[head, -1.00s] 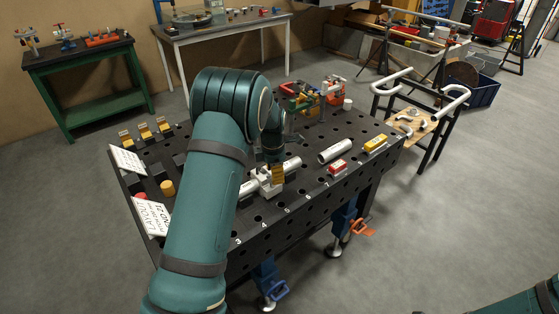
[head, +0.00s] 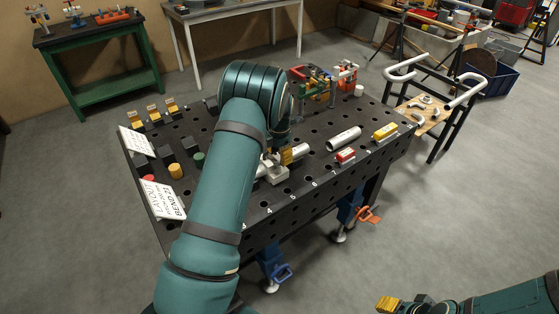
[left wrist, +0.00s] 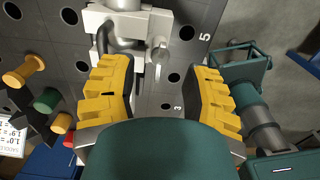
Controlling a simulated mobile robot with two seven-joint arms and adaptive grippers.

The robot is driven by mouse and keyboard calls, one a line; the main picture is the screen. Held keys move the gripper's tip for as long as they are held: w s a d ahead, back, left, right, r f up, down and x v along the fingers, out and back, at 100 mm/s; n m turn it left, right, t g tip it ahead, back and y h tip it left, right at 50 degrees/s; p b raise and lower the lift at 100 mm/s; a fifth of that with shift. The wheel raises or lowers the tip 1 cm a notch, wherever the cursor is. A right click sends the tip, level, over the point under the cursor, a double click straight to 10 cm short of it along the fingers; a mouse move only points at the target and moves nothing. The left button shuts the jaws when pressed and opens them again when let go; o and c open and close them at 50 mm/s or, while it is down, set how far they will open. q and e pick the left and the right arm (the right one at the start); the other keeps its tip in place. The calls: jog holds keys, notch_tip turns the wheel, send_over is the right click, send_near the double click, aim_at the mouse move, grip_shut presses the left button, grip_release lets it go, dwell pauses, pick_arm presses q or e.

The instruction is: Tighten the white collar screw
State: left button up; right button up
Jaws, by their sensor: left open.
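The white collar (head: 273,171) stands around a light pipe (head: 301,152) near the front edge of the black table. In the left wrist view the white collar (left wrist: 101,20) is at the top, with its pale screw (left wrist: 159,48) on its right side. My left gripper (head: 288,154) is over the table beside the collar.
The black perforated table (head: 325,190) also holds a loose pipe (head: 344,139), a red block (head: 345,156), a yellow block (head: 385,132) and clamps (head: 318,84) at the back. Two label sheets (head: 163,199) stand at its left edge.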

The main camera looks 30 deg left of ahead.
aim_at(279, 162)
pick_arm(q)
jog(key=shift+f, duration=1.45)
grip_shut()
